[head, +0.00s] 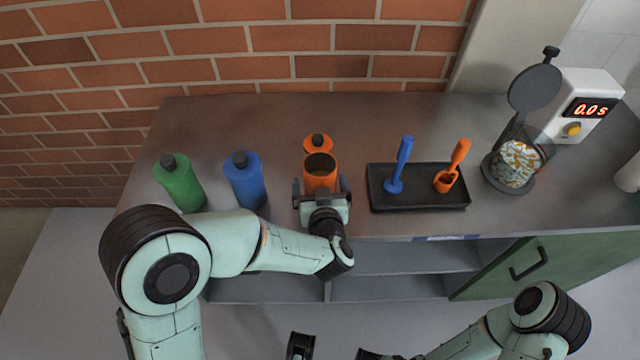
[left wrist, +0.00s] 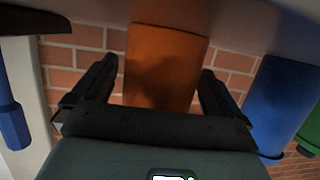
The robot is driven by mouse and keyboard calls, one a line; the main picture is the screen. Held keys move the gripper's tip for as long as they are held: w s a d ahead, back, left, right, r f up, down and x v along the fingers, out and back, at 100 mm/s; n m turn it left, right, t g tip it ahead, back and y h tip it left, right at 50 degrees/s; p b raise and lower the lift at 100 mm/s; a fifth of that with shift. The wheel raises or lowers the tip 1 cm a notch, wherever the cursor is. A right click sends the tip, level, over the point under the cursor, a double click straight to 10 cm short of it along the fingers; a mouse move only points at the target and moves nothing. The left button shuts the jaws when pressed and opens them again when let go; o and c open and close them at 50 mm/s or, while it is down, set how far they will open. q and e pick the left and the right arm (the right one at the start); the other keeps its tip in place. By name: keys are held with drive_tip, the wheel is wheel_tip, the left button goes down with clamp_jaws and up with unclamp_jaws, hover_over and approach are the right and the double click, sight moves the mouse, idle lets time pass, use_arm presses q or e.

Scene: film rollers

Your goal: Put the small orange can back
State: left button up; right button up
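The small orange can (head: 320,172) stands open-topped on the counter, with dark contents inside. An orange lid (head: 317,142) with a black knob lies just behind it. My left gripper (head: 321,187) is at the can's front with one finger on each side. In the left wrist view the orange can (left wrist: 165,68) fills the space between the fingers, with narrow gaps beside it, so the gripper looks open around it. My right gripper (head: 333,348) is at the bottom edge, partly cut off; its dark fingers look apart, with nothing between them.
A blue bottle (head: 244,178) and a green bottle (head: 180,183) stand left of the can. A black tray (head: 420,203) with blue and orange scoops is to the right.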

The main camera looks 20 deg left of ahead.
use_arm(q)
drive_tip(key=shift+r, duration=0.25)
drive_tip(key=shift+s+d+r, duration=0.15)
drive_tip(key=shift+s, duration=0.15)
drive_tip(key=p+v, duration=0.2)
drive_tip(key=v, duration=0.9)
drive_tip(key=shift+s, duration=0.1)
